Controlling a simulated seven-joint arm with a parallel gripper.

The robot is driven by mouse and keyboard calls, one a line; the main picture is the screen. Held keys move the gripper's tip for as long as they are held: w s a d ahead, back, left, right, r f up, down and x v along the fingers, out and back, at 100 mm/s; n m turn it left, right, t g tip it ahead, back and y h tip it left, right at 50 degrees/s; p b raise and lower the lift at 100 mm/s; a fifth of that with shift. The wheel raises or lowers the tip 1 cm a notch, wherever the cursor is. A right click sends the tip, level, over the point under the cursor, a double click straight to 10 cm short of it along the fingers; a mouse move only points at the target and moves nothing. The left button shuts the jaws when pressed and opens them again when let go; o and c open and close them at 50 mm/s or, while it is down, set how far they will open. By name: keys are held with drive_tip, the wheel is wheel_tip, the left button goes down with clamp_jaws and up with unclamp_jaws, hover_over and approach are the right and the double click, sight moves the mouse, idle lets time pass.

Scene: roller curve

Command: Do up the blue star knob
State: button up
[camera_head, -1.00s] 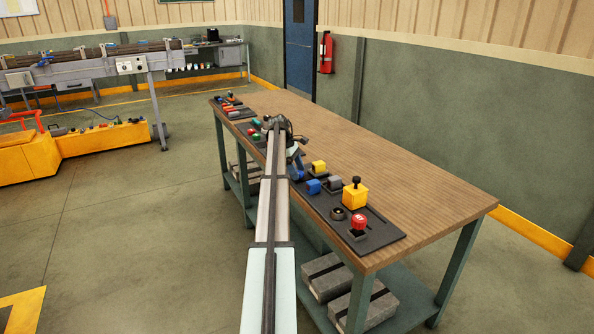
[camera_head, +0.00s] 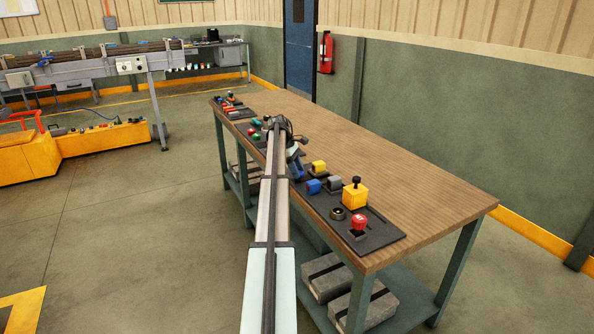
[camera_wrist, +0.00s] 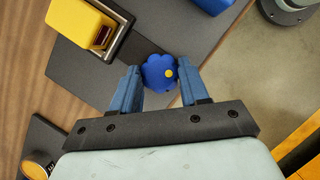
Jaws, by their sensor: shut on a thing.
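The blue star knob (camera_wrist: 158,73) shows in the wrist view between the two blue fingers of my gripper (camera_wrist: 160,82). It is a lobed knob with a yellow dot on its face. The fingers are shut on its sides, over the dark panel near its edge. In the head view my arm reaches along the left side of the workbench, and my gripper (camera_head: 295,168) is at the panel. The knob itself is hidden or too small to tell there.
In the wrist view a yellow block in a metal frame (camera_wrist: 80,28) sits left of the knob and a blue part (camera_wrist: 212,4) lies above right. In the head view a yellow box (camera_head: 355,196) and a red button (camera_head: 359,221) stand nearer on the panel. The right side of the wooden bench top (camera_head: 400,185) is clear.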

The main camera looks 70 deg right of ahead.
drive_tip(key=shift+d, duration=0.1)
drive_tip(key=m+y, duration=0.1)
drive_tip(key=m, duration=0.3)
drive_tip(key=shift+d+y, duration=0.1)
drive_tip(key=shift+y, duration=0.2)
drive_tip(key=shift+m+t+y, duration=0.5)
drive_tip(key=shift+m+y, duration=0.1)
drive_tip(key=shift+m, duration=1.2)
drive_tip(key=shift+d+r, duration=0.1)
drive_tip(key=o, duration=1.1)
